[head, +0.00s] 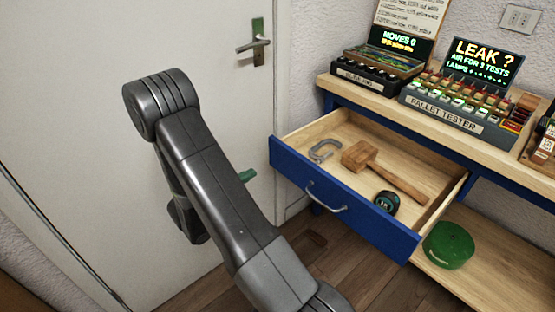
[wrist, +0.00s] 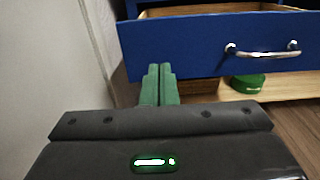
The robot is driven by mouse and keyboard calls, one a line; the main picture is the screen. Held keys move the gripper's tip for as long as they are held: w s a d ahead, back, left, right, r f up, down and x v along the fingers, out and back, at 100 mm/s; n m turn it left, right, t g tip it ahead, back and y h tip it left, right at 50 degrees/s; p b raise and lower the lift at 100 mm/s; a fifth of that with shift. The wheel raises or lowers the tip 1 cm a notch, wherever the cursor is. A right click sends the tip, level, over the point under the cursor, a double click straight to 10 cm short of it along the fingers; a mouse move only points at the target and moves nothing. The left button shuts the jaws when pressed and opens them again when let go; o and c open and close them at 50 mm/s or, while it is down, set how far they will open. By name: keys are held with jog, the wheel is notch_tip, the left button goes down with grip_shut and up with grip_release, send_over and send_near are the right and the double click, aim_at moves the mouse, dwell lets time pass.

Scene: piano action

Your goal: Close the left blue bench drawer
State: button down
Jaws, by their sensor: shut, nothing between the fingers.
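The blue bench drawer (head: 335,205) stands pulled out from the bench, with a metal handle (head: 326,198) on its front. A wooden mallet (head: 375,165), a grey clamp (head: 324,151) and a dark round tape measure (head: 386,203) lie in it. In the wrist view the drawer front (wrist: 190,45) spans the top, with its handle (wrist: 263,50) at the right. My gripper (wrist: 159,68) has its green fingers shut and empty, pointing at the left part of the front; I cannot tell whether they touch it. In the head view only a green fingertip (head: 247,175) shows, left of the drawer.
The bench top (head: 360,97) carries a pallet tester (head: 450,118) and another device (head: 370,80). A green round object (head: 448,245) sits on the lower shelf (head: 490,272). A white door (head: 70,100) stands at the left. Wooden floor (head: 300,250) lies open before the drawer.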

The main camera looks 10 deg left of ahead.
aim_at(283, 155)
jog(key=x, duration=1.1)
jog(key=shift+w+d+b, duration=0.15)
jog(key=shift+b, duration=0.2)
jog(key=shift+w, duration=0.1)
